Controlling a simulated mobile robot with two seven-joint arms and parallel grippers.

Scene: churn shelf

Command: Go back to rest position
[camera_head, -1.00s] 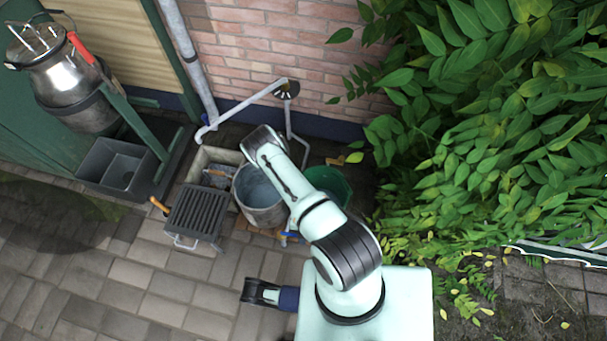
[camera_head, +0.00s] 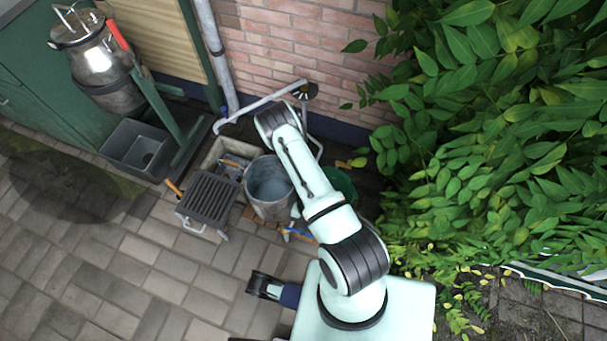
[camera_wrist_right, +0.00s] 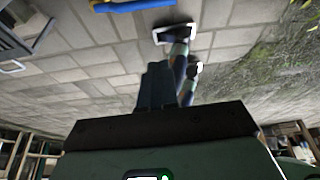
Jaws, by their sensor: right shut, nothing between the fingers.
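My right arm (camera_head: 318,200) reaches up from my body at the lower centre of the head view and bends at its elbow over the courtyard. Its gripper is not clearly visible there. In the right wrist view, the dark fingers of my right gripper (camera_wrist_right: 157,72) are closed together, with nothing between them, above the paving. I cannot make out my left gripper in either view.
A metal bucket (camera_head: 268,190), a grey slatted stool (camera_head: 208,200) and a green bucket (camera_head: 342,184) stand beside my arm. A grey sink (camera_head: 138,148) and a metal churn (camera_head: 106,76) are at the left. Bushes (camera_head: 500,150) fill the right. The paving (camera_head: 110,260) at lower left is clear.

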